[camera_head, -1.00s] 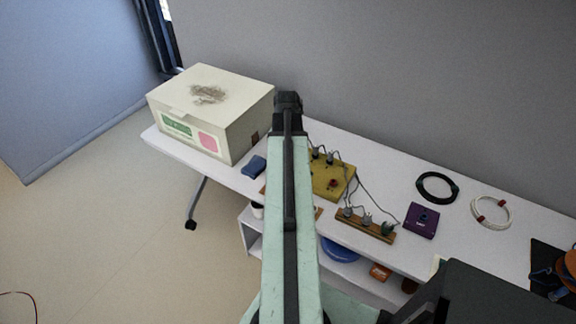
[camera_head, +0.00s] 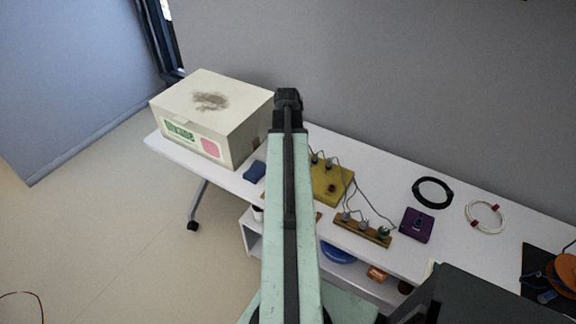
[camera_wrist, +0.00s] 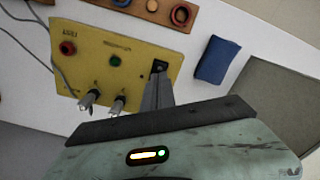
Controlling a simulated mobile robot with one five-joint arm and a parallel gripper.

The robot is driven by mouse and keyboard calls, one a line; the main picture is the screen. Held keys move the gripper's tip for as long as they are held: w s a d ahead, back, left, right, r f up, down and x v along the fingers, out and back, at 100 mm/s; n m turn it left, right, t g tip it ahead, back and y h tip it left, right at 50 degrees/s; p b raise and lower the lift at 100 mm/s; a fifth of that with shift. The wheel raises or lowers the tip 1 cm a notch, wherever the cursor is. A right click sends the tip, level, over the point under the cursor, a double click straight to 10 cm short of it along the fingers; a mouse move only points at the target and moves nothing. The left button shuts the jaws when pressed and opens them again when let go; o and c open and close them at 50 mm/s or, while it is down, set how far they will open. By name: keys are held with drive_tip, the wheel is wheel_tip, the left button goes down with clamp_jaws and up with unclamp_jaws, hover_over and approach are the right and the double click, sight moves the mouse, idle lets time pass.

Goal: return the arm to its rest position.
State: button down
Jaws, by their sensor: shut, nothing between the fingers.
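My arm (camera_head: 287,200) reaches up the middle of the head view, its far joint in front of the grey wall. My gripper is hidden behind the arm there. In the wrist view my gripper (camera_wrist: 158,88) is shut, with nothing between its fingers. Its tips overlap the edge of a yellow board (camera_wrist: 85,45), beside a black socket on it. I cannot tell whether they touch it. The board also shows in the head view (camera_head: 335,188), just right of my arm.
A white table (camera_head: 385,170) runs along the wall. A cream box (camera_head: 240,125) stands at its left end. A blue block (camera_wrist: 213,60), wooden strip (camera_head: 350,228), purple box (camera_head: 416,226), black ring (camera_head: 433,206) and white coil (camera_head: 503,220) lie on it.

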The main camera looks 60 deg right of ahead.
wheel_tip(320, 180, up, 2)
drive_tip(key=shift+r+p, duration=0.1)
drive_tip(key=shift+p, duration=0.6)
drive_tip(key=w+a+n, duration=0.6)
drive_tip(key=w+a, duration=1.4)
drive_tip(key=a, duration=0.5)
drive_tip(key=w+a+n, duration=0.1)
drive_tip(key=a+n, duration=0.5)
drive_tip(key=a, duration=1.9)
drive_tip(key=shift+w+a, duration=0.2)
drive_tip(key=shift+w, duration=0.2)
